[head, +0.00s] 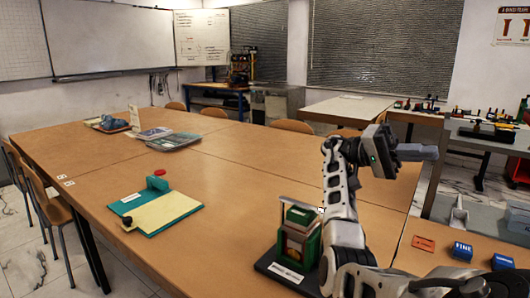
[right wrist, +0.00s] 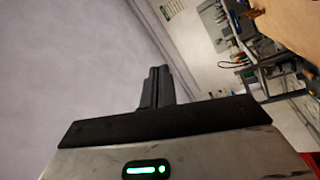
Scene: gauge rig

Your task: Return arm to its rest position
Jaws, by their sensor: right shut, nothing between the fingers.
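My right arm rises from the bottom right of the head view, bent at the elbow. My right gripper (head: 418,152) is held up above the table's right part, pointing right, shut and empty. In the right wrist view its fingers (right wrist: 156,87) are together with nothing between them. A green gauge rig (head: 298,238) on a black base stands on the table just left of the arm. The arm hides part of the rig's right side. My left gripper is not in view.
A green and yellow board (head: 165,212) lies on the wooden table (head: 240,190). Trays with papers (head: 172,140) lie farther back. Blue blocks (head: 462,251) and an orange tag (head: 424,243) are at the front right. The table's middle is clear. Chairs (head: 47,210) stand around it.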

